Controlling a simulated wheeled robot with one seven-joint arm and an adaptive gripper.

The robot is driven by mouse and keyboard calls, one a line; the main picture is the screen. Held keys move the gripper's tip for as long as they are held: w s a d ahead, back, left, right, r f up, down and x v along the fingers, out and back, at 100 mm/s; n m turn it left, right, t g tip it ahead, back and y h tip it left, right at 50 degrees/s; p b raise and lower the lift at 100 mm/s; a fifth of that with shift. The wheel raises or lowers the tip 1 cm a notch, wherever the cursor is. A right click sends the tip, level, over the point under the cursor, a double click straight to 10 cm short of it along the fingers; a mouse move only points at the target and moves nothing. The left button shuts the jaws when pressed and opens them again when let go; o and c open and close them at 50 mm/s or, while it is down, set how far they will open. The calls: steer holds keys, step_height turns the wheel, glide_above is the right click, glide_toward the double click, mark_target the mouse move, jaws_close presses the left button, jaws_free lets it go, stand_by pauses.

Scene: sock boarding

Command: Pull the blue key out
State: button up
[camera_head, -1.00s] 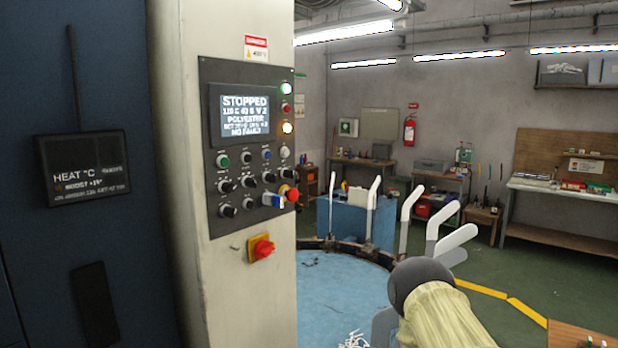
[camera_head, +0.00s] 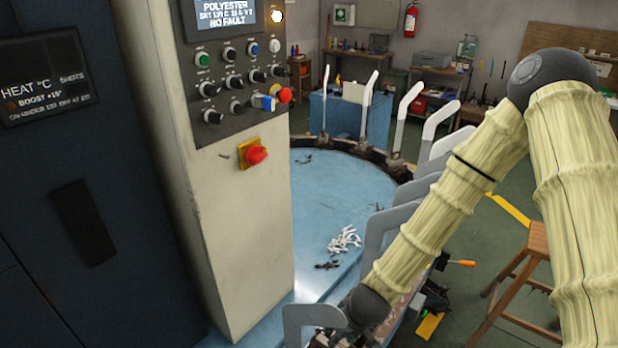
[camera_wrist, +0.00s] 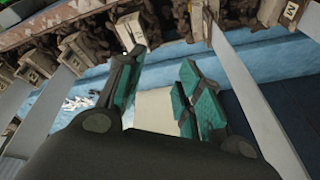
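The blue key (camera_head: 269,104) sits on the machine's control panel (camera_head: 232,72), at its lower right, beside a red knob. It is small here, and I cannot make out how it is seated. My gripper (camera_wrist: 165,85) shows in the wrist view with its two teal-padded fingers apart. A pale surface shows between them, and I see nothing clasped. In the head view my arm reaches down to the bottom edge, well below and right of the key. My fingers cannot be made out there. The key does not show in the wrist view.
A red rotary switch (camera_head: 257,155) on a yellow plate sticks out below the panel. Upright grey and white sock boards (camera_head: 392,228) ring the round blue table (camera_head: 325,195), close to my arm. White scraps (camera_head: 344,240) lie on it. A wooden stool (camera_head: 520,275) stands at right.

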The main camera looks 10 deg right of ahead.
steer(key=w+a+r+n+t+y+p, duration=0.1)
steer(key=w+a+r, duration=0.1)
steer(key=w+r, duration=0.5)
steer(key=w+a+r+n+t+y, duration=0.1)
steer(key=w+a+r, duration=0.15)
steer(key=r, duration=0.85)
steer(key=w+a+r+n+t+y+p, duration=0.15)
steer(key=w+r, duration=0.35)
steer(key=r, duration=0.5)
steer(key=n+t+y+p, duration=0.1)
steer(key=n+t+y, duration=0.2)
steer(key=y, duration=0.1)
glide_toward(273, 100)
steer(key=shift+b+x, duration=0.6)
steer(key=shift+x, duration=4.1)
jaws_close()
